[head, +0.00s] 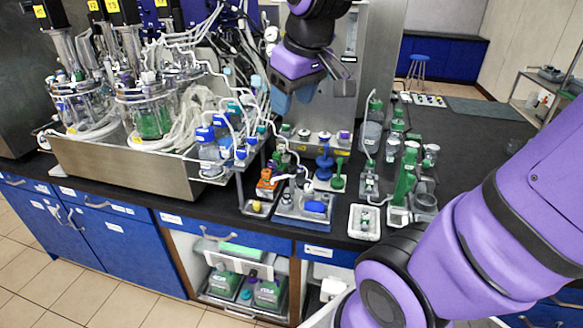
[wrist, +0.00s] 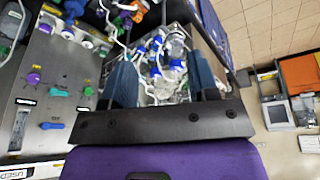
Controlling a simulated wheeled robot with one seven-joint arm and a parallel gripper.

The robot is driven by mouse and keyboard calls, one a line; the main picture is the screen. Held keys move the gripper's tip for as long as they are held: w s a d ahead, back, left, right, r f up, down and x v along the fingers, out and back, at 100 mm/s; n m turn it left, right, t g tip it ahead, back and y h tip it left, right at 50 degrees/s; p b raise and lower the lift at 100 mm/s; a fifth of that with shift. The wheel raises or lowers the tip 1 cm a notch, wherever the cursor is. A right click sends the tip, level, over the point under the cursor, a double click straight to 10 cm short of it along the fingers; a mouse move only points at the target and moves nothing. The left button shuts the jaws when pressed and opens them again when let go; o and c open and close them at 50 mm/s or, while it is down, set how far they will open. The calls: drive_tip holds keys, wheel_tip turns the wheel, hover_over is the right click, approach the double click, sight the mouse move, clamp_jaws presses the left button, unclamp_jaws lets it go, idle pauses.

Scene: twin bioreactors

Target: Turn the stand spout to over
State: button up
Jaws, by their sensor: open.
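My gripper (head: 294,98) hangs above the back of the bench in the head view, its blue fingers pointing down. In the wrist view the two fingers of my gripper (wrist: 161,70) stand wide apart with nothing held; bottles with blue caps show beyond the gap. I cannot tell for sure which part is the stand spout. A blue upright piece (head: 324,163) and a green upright piece (head: 338,177) stand on the bench below and right of my gripper, apart from it. A grey panel in the wrist view carries a blue handle (wrist: 52,126) and a purple knob (wrist: 33,78).
A steel tray (head: 120,172) with glass vessels and tubing fills the bench's left. Bottles and green-topped items (head: 404,180) crowd the right middle. A small white tray (head: 364,222) lies at the front edge. The black bench top (head: 480,150) is clear at far right.

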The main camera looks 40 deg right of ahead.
drive_tip(key=w+d+f+n+g, duration=0.1)
drive_tip(key=w+d+f, duration=0.3)
drive_tip(key=w, duration=0.2)
drive_tip(key=w+d+f+n+g, duration=0.1)
drive_tip(key=w+d+f, duration=0.25)
drive_tip(key=w, duration=0.35)
drive_tip(key=n+g, duration=0.2)
drive_tip(key=n, duration=0.1)
hover_over(292, 167)
wheel_tip(292, 167, down, 15)
wheel_tip(292, 167, down, 10)
drive_tip(key=shift+f, duration=0.1)
clamp_jaws()
